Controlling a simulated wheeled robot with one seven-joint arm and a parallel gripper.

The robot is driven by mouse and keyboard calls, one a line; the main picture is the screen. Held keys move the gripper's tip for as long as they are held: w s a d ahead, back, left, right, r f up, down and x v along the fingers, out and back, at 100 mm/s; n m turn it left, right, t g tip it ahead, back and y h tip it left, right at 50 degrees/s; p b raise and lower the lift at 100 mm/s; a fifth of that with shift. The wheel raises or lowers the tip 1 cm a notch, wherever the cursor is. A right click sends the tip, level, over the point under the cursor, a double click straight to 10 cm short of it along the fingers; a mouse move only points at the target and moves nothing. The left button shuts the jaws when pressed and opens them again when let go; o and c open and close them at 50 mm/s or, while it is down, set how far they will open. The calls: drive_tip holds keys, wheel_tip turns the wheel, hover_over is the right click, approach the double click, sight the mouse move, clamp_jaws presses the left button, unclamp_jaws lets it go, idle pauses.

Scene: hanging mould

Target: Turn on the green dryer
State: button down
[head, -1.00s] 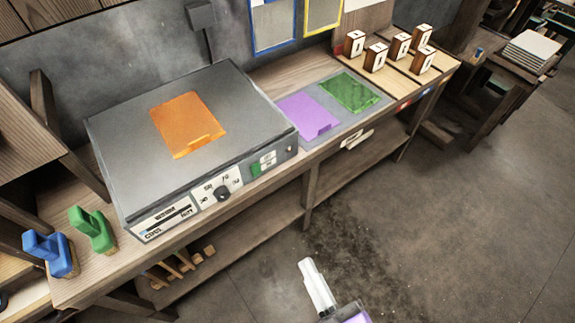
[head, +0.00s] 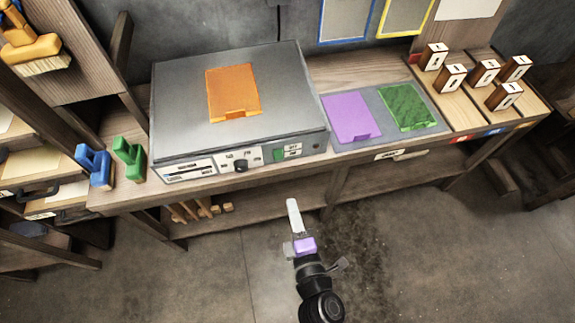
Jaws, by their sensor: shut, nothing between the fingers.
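The dryer (head: 190,125) is a grey flat-topped box on the wooden bench, with a front panel facing me. The panel holds a black knob (head: 241,166), a green switch (head: 280,154) beside small labels, and a slider-like strip at its left end. An orange sheet (head: 233,93) lies on its top. My gripper (head: 293,203) is shut and empty, in front of the bench and apart from the dryer, below the panel in the picture. Whether the switch is on or off is too small to tell.
A purple sheet (head: 351,117) and a green sheet (head: 406,107) lie on a grey mat right of the dryer. Several wooden stamp blocks (head: 450,77) stand further right. Blue (head: 95,166) and green (head: 129,158) handled tools stand left. The floor before the bench is clear.

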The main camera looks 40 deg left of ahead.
sight(279, 159)
drive_tip(key=shift+w+a, duration=0.1)
drive_tip(key=b+x, duration=0.3)
drive_tip(key=x, duration=1)
drive_tip(key=shift+w+a+b, duration=0.3)
drive_tip(key=shift+b, duration=0.05)
drive_tip(key=shift+f, duration=0.1)
drive_tip(key=shift+w+a+f+b, duration=0.1)
drive_tip(key=shift+f+b, duration=0.2)
drive_tip(key=shift+b, duration=0.85)
drive_tip(key=shift+r+p, duration=0.3)
drive_tip(key=shift+t, duration=0.3)
